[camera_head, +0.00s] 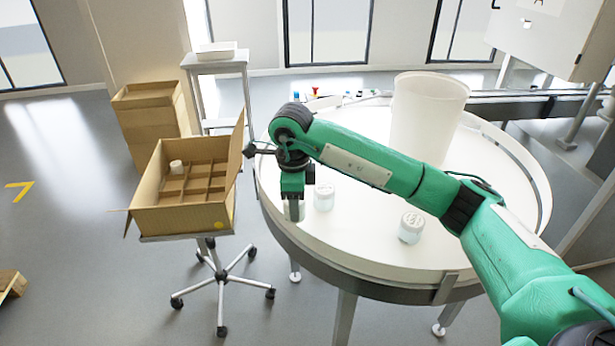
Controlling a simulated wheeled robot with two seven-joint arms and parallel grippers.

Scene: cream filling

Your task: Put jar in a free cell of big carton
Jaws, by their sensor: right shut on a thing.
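The big carton (182,219) stands open on a wheeled stand at the left, with dividers making several cells. One white-lidded jar (176,167) sits in a cell at its back left; the other visible cells look empty. My right gripper (294,210) points down at the left part of the round table, to the right of the carton. It is shut on a jar, which its fingers mostly hide. Another jar (323,197) stands close to its right, and one more jar (411,228) stands farther right on the table. My left gripper is not in view.
The round white table (345,245) has a raised rim. A tall white container (425,115) stands at its back. The carton's raised right flap (236,150) lies between its cells and my gripper. Stacked brown cartons (152,120) stand behind it.

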